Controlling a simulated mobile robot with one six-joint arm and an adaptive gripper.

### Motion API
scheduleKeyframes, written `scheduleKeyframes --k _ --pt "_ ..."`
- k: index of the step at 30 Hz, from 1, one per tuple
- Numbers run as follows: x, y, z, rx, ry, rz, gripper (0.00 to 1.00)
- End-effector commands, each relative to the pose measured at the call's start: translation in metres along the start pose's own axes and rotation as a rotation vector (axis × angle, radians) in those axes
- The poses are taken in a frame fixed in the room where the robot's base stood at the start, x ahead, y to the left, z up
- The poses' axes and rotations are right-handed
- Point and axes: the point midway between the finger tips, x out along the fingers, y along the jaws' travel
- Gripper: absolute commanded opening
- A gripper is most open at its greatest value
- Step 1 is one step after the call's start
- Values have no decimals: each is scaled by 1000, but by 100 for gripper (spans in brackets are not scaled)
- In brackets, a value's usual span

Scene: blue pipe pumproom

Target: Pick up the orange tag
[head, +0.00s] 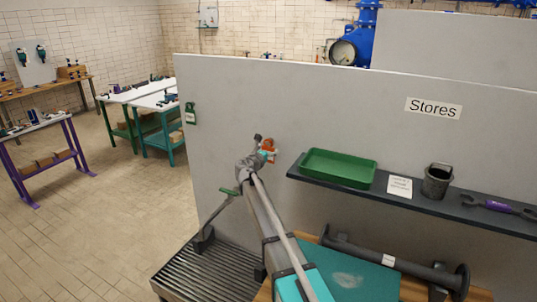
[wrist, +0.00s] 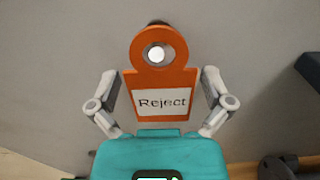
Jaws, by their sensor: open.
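The orange tag (wrist: 137,82) hangs flat against the grey panel, its round holed end up, with a white "Reject" label on its front. A peg shows at its hole. The tag also shows small in the head view (head: 269,145), partly covered by my arm's end. My gripper (wrist: 160,85) is open, with one finger on each side of the tag and small gaps between. In the head view my gripper (head: 264,156) is in front of the panel, left of the shelf.
A dark shelf (head: 463,209) to the right bears a green tray (head: 338,168), a grey cup (head: 437,181) and a purple-handled wrench (head: 497,206). A green tag (head: 190,113) hangs at the panel's left edge. Below, a bench bears a dark flanged pipe (head: 410,266).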

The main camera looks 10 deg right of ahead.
Motion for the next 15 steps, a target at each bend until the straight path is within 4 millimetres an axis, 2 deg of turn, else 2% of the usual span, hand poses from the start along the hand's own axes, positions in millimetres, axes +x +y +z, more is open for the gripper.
scheduleKeyframes --k 14,15 --pt "0 -1 0 0 0 -1 100" --pt "0 -1 0 0 0 -1 93"
